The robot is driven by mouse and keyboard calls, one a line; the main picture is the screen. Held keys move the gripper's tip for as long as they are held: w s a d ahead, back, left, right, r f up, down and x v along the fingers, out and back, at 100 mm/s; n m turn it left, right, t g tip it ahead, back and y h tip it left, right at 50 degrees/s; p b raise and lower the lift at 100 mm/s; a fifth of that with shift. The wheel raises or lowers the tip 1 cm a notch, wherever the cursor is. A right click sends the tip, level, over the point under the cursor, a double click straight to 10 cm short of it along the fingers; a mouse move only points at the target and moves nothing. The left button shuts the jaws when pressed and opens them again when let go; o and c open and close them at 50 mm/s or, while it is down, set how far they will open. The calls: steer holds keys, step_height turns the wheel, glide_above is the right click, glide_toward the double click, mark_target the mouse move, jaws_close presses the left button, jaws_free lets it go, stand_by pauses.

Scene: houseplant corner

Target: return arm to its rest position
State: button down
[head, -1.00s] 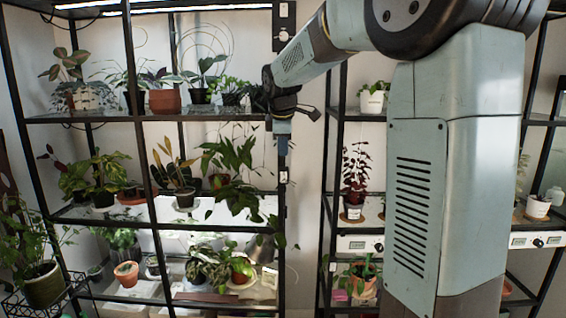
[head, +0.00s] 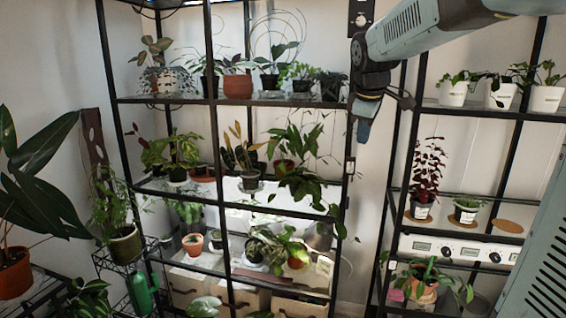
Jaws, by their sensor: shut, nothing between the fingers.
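My gripper (head: 364,130) is at the upper right of the head view, pointing down in front of the gap between the two plant shelves. Its fingers are shut with nothing between them. It hangs near the right post of the left shelf, at about the height of that shelf's upper tier. My arm reaches in from the upper right corner, and another part of my arm fills the lower right edge. Whether the gripper touches the post cannot be told.
The left black shelf (head: 165,101) holds several potted plants on its tiers. The right shelf (head: 480,112) holds white pots (head: 453,93) and a dark red plant (head: 427,178). A large-leaved plant (head: 40,170) stands at the far left.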

steer(key=s+f+m, duration=0.3)
steer(key=s, duration=0.5)
steer(key=s+f+m, duration=0.3)
steer(key=s+m, duration=0.1)
steer(key=s, duration=0.5)
steer(key=s+f+m+t+y, duration=0.1)
steer(key=s+f+m, duration=0.2)
steer(key=s, duration=0.6)
steer(key=shift+s+a+f+m, duration=0.15)
steer(key=shift+a+f+m, duration=0.15)
steer(key=shift+m, duration=0.4)
